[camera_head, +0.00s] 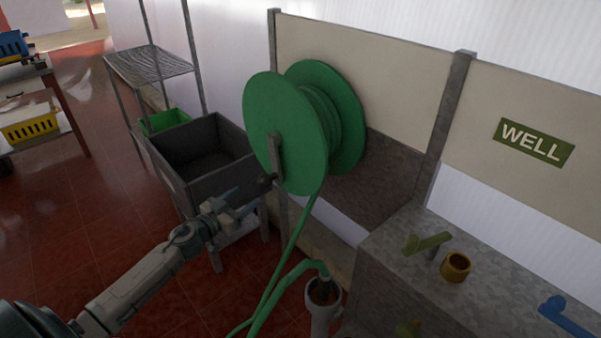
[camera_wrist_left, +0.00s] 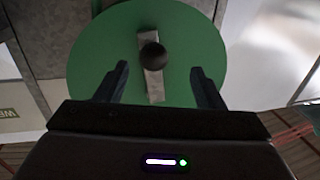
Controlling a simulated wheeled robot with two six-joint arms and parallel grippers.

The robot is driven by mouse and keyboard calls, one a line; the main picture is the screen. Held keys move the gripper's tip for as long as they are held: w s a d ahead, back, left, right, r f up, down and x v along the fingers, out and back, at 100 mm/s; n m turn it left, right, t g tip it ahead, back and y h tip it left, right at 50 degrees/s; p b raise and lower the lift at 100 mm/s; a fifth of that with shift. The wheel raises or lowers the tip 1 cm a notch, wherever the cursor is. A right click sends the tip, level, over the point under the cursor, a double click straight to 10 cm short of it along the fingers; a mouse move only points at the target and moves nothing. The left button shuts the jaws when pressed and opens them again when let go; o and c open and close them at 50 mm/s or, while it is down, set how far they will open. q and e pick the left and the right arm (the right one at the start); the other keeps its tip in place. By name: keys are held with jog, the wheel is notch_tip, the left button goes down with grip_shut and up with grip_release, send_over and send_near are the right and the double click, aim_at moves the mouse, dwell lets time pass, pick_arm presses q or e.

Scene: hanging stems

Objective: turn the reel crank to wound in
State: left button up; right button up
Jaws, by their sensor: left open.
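A large green reel (camera_head: 285,135) with green hose wound on it is mounted by the wall panel. Its grey crank arm (camera_head: 275,158) lies across the near disc, with a dark knob at its lower end. My left gripper (camera_head: 240,200) is just left of the crank's lower end in the head view. In the left wrist view the reel's green disc (camera_wrist_left: 195,55) fills the middle, and the dark round crank knob (camera_wrist_left: 152,55) shows between and beyond the two open fingers. The fingers appear apart from the knob. The right gripper is not in view.
A dark grey bin (camera_head: 205,160) stands behind my left arm, by a wire shelf (camera_head: 150,65). The green hose (camera_head: 290,240) hangs to a pale pipe (camera_head: 323,300). A grey stone block (camera_head: 400,285) with a brass fitting (camera_head: 455,267) and a blue handle (camera_head: 560,312) is at right.

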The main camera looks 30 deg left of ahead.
aim_at(270, 177)
pick_arm(q)
jog(key=shift+w+d+r, duration=0.45)
jog(key=shift+r, duration=0.2)
jog(key=shift+w+d+r+p, duration=0.1)
jog(key=shift+w+d+p, duration=0.05)
jog(key=shift+w+p, duration=0.4)
jog(key=shift+w+d+r+p, duration=0.1)
jog(key=shift+w+p, duration=0.45)
jog(key=w, duration=0.4)
jog(key=w+d, duration=0.1)
jog(key=w, duration=0.1)
jog(key=shift+w+d+f+p, duration=0.1)
jog(key=shift+w+f+p, duration=0.1)
jog(key=shift+p, duration=0.15)
jog(key=shift+w+d, duration=0.15)
jog(key=shift+w, duration=0.5)
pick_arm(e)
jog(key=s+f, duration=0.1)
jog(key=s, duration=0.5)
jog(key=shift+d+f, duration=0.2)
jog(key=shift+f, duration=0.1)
